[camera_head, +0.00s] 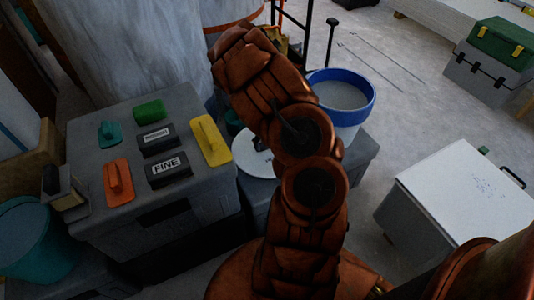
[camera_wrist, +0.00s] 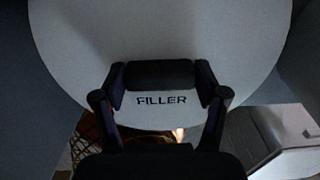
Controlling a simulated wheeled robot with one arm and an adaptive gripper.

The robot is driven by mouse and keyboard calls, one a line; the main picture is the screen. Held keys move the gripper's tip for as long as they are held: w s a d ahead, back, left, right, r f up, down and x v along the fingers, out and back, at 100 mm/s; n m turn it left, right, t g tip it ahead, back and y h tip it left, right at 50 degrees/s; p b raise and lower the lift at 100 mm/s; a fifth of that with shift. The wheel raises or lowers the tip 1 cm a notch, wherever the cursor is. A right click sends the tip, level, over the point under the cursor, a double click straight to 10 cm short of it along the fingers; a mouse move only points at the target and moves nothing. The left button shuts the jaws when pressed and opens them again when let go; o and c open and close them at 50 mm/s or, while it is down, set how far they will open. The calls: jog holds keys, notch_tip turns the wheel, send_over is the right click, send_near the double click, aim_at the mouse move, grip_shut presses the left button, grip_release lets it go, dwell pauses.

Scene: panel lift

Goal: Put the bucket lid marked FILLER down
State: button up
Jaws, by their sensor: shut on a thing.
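The bucket lid marked FILLER (camera_wrist: 160,35) is a pale round disc that fills much of the wrist view, with its dark lettering upright near the lower edge. My gripper (camera_wrist: 160,80) is shut on the lid's dark bar-like handle, one finger at each end. In the head view a white disc, which looks like the lid (camera_head: 252,162), shows partly behind my arm, over a grey case (camera_head: 255,195). My arm hides the gripper there. I cannot tell whether the lid touches the case. A blue-rimmed bucket (camera_head: 345,125) with pale grey contents stands just right of my arm.
A white-topped box (camera_head: 462,190) stands at the right. A green-lidded case (camera_head: 500,45) is at the far right. Floor between is mostly clear.

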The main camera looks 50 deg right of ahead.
jog(key=shift+f+b, duration=0.45)
jog(key=shift+f, duration=2.2)
jog(key=shift+f, duration=0.1)
jog(key=o, duration=1.2)
